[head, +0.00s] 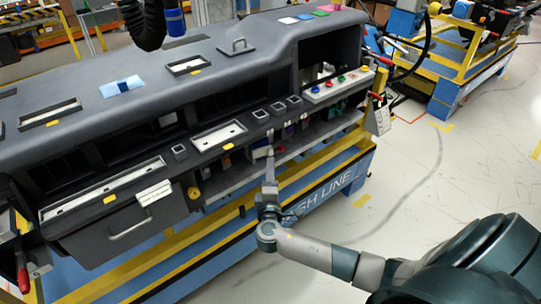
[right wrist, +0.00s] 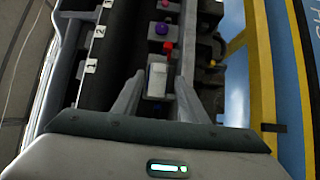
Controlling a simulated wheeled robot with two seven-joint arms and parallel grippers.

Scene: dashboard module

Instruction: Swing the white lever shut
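In the right wrist view a small white block-shaped piece (right wrist: 157,76), which looks like the white lever, sits in the slot of the dark dashboard module. My right gripper (right wrist: 159,90) has its two fingers apart, one on each side of this white piece. I cannot tell whether either finger touches it. In the head view my right gripper (head: 269,172) reaches up to the lower front edge of the dashboard module (head: 222,62). The lever cannot be made out clearly there. My left gripper is not in view.
Purple (right wrist: 161,28) and red (right wrist: 168,46) knobs stand just beyond the white piece. Labels with numbers (right wrist: 91,66) run along the panel to the left. A yellow rail (head: 300,168) runs below the module. The floor (head: 440,170) at right is clear.

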